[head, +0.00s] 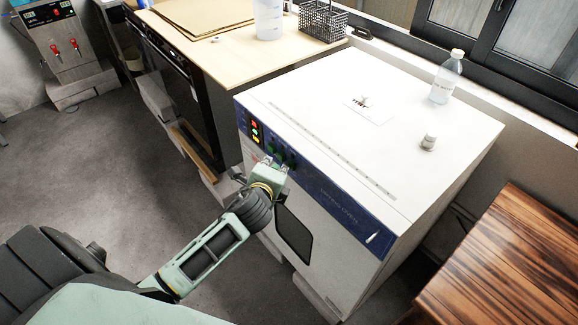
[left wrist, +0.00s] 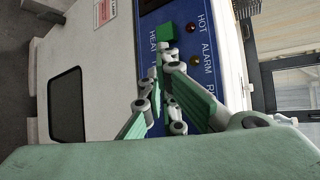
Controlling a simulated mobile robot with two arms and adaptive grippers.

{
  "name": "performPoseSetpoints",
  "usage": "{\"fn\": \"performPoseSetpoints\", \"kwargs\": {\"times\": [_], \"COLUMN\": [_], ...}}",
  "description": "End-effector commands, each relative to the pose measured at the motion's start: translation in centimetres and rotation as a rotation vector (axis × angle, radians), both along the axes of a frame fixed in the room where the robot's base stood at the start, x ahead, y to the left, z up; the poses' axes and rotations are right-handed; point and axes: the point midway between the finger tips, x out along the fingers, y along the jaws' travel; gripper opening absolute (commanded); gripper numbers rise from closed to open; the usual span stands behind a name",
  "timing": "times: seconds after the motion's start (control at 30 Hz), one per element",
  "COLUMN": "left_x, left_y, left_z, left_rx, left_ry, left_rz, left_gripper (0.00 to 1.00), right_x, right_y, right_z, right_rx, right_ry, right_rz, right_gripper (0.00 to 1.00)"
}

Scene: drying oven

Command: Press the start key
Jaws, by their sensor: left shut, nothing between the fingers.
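The drying oven (head: 330,185) is a white box with a blue control panel along its front top edge. My left gripper (head: 277,162) is shut and empty, with its fingers pointing at the left part of this panel. In the left wrist view the closed fingertips (left wrist: 167,58) are in front of the blue panel (left wrist: 155,18), just below a square green key (left wrist: 166,33). I cannot tell whether they touch it. No label reading start is legible. My right gripper is not in view.
Red (left wrist: 190,27) and amber (left wrist: 195,61) lamps sit close to the green key. A wooden table (head: 510,265) stands at the right.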

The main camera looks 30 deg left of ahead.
Motion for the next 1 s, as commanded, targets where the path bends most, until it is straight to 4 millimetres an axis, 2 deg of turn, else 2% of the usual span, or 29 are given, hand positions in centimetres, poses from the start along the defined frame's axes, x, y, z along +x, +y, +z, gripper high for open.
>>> {"fn": "performPoseSetpoints", "kwargs": {"times": [1.0], "left_x": [0.97], "left_y": [-0.44], "left_z": [0.01], "left_rx": [0.000], "left_ry": [-0.001], "left_rz": [-0.001], "left_gripper": [0.00], "right_x": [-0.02], "right_y": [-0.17], "right_z": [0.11], "right_rx": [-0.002], "right_ry": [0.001], "right_rz": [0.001], "right_gripper": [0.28]}}
